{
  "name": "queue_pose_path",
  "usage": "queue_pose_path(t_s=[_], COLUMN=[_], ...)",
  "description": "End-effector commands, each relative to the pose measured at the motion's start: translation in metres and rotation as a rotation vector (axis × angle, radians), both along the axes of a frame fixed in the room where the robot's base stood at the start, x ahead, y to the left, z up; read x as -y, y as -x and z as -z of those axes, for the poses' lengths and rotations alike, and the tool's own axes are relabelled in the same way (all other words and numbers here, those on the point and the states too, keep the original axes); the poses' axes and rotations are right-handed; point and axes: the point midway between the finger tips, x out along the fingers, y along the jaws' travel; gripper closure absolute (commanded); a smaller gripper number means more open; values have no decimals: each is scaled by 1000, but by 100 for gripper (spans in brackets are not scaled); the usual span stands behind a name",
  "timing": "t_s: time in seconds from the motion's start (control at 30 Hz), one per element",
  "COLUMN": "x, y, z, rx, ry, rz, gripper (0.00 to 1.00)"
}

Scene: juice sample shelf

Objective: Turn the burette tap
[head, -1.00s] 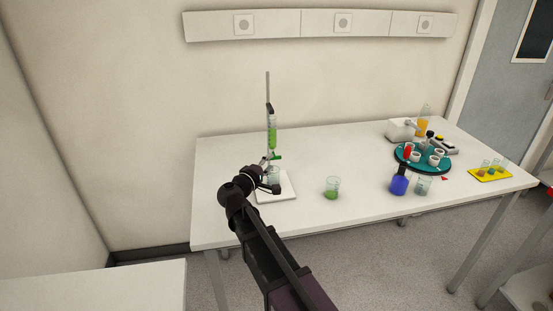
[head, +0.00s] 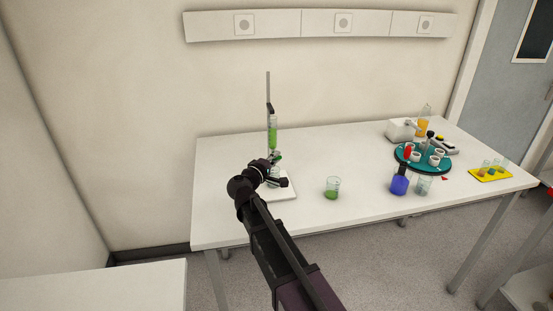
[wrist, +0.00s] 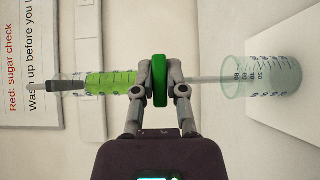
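The burette (head: 272,135) holds green liquid and is clamped upright on a stand at the left of the table. It also lies across the wrist view (wrist: 110,83). Its green tap (wrist: 159,80) sits between the two fingers of my gripper (wrist: 160,78). The fingers lean inward and appear to press on both sides of the tap handle. In the head view my gripper (head: 278,168) is at tap height and hides most of the tap. A clear graduated beaker (wrist: 262,77) stands under the burette's tip.
The white stand base (head: 284,192) is below my gripper. A beaker of green liquid (head: 332,188) stands to the right. Farther right are a blue flask (head: 399,185), an empty beaker (head: 424,185), a teal carousel (head: 430,166) and a yellow rack (head: 490,174). The table's front middle is clear.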

Motion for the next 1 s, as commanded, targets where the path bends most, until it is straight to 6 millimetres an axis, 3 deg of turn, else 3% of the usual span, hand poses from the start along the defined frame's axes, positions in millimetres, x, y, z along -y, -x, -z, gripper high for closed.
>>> queue_pose_path(t_s=[0.37, 1.0], x=[1, 1], y=[0, 0], z=[-3, -3], rx=[-15, -120], ry=[-52, -422], rz=[0, 1], gripper=[100, 100])
